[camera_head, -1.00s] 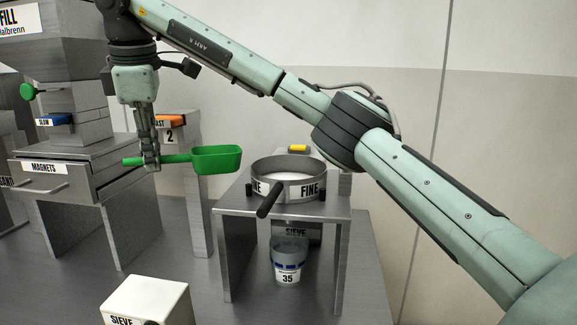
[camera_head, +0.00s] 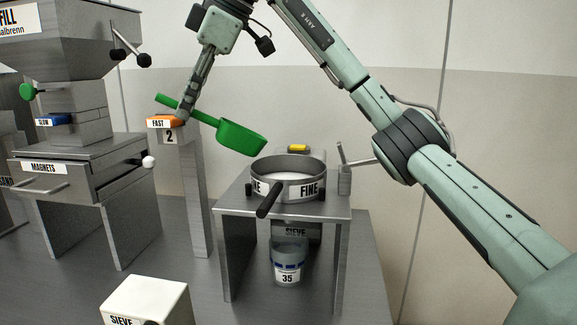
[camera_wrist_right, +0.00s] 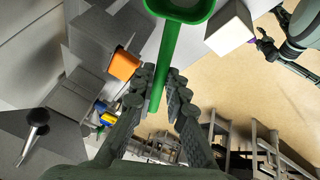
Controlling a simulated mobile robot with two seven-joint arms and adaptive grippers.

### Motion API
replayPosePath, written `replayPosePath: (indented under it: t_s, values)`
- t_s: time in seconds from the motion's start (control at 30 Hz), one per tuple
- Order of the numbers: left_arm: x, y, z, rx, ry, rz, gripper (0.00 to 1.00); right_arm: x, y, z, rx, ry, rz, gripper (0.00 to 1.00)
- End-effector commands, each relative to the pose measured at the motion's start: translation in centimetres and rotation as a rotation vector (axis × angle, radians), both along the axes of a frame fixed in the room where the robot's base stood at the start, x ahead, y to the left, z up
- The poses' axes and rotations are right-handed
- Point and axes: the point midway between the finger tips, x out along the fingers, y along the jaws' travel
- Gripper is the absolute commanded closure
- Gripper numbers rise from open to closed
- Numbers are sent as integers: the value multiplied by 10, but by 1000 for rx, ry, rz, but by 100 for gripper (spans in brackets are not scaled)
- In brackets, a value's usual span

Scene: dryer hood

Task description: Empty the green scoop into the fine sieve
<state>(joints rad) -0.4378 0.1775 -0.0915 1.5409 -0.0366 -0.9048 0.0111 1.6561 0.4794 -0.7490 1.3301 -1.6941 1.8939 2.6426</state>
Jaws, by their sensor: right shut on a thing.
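The green scoop (camera_head: 241,138) is held in the air by my right gripper (camera_head: 186,113), which is shut on its handle. The scoop slopes down to the right. Its bowl is above and just left of the fine sieve (camera_head: 309,187), apart from it in the picture. The sieve is a round metal ring on a grey stand, with a pale inside and a dark front handle. A second gripper, seemingly my left one (camera_wrist_right: 266,44), shows small there.
Bucket 35 (camera_head: 288,271) stands under the sieve stand (camera_head: 232,204). A lever (camera_head: 357,161) rises behind it on the right. The orange FAST block (camera_head: 161,122) on a post and the MAGNETS drawer (camera_head: 80,170) are on the left. A white box (camera_head: 150,297) is in front.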

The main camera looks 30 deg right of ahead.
Motion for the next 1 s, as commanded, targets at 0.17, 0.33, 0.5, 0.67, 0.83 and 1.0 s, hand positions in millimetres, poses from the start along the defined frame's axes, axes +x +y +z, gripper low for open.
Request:
replayPosePath:
  t_s: [0.17, 0.33, 0.5, 0.67, 0.83, 1.0]
  values:
    - [0, 0, 0, 0, 0, 0, 60, -3, -17, 0, 88, -14, -1, 100]
    - [0, 0, 0, 0, 0, 0, 60, -5, -31, 5, 172, -29, 0, 100]
    - [0, 0, 0, 0, 0, 0, 60, -7, -36, 11, 225, -38, 2, 100]
    - [0, 0, 0, 0, 0, 0, 60, -7, -39, 14, 245, -43, 1, 100]
    - [0, 0, 0, 0, 0, 0, 60, -7, -42, 16, 266, -46, 0, 100]
    - [0, 0, 0, 0, 0, 0, 60, -8, -46, 18, 289, -49, 0, 100]
